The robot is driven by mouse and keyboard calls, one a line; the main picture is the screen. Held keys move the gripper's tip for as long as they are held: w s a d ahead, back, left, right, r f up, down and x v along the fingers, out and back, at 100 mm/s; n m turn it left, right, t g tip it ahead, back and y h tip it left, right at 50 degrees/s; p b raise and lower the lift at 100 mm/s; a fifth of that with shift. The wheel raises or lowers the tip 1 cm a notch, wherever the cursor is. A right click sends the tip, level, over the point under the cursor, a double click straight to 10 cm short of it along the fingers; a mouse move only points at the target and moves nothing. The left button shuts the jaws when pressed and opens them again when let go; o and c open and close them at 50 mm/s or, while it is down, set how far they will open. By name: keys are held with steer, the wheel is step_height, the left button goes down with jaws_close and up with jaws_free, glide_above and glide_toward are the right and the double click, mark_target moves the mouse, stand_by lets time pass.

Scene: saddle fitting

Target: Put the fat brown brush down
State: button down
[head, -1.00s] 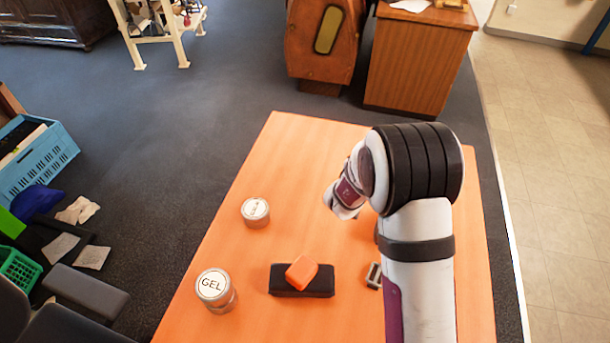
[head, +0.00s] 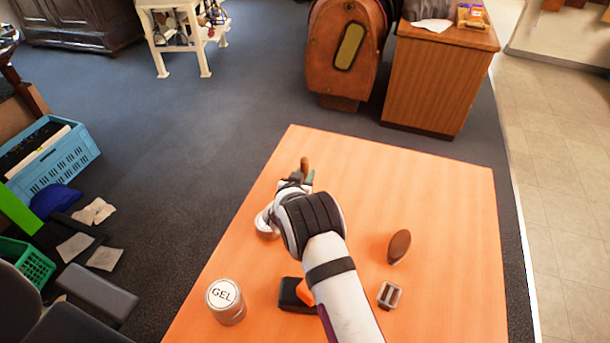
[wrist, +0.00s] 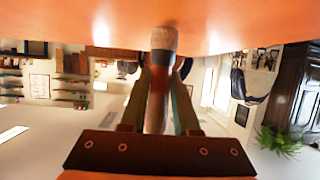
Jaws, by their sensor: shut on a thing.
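The fat brown brush (head: 304,164) is in my gripper (head: 303,179), near the far left part of the orange table. In the wrist view the brush (wrist: 160,85) stands between the two fingers (wrist: 160,95), which are shut on it. Its paler end overlaps the orange tabletop at the top of that view. I cannot tell whether it touches the table. In the head view my gripper hides its lower part.
A GEL jar (head: 226,302) stands front left; another jar (head: 267,231) is partly hidden by my arm. A dark block (head: 290,294) with an orange piece (head: 305,292), a grey metal piece (head: 389,295) and a brown oval thing (head: 399,246) are nearby. The table's far right (head: 430,185) is clear.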

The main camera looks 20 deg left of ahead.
steer(key=shift+f, duration=0.3)
steer(key=c, duration=0.7)
jaws_free()
steer(key=shift+o, duration=0.2)
steer(key=shift+r, duration=0.1)
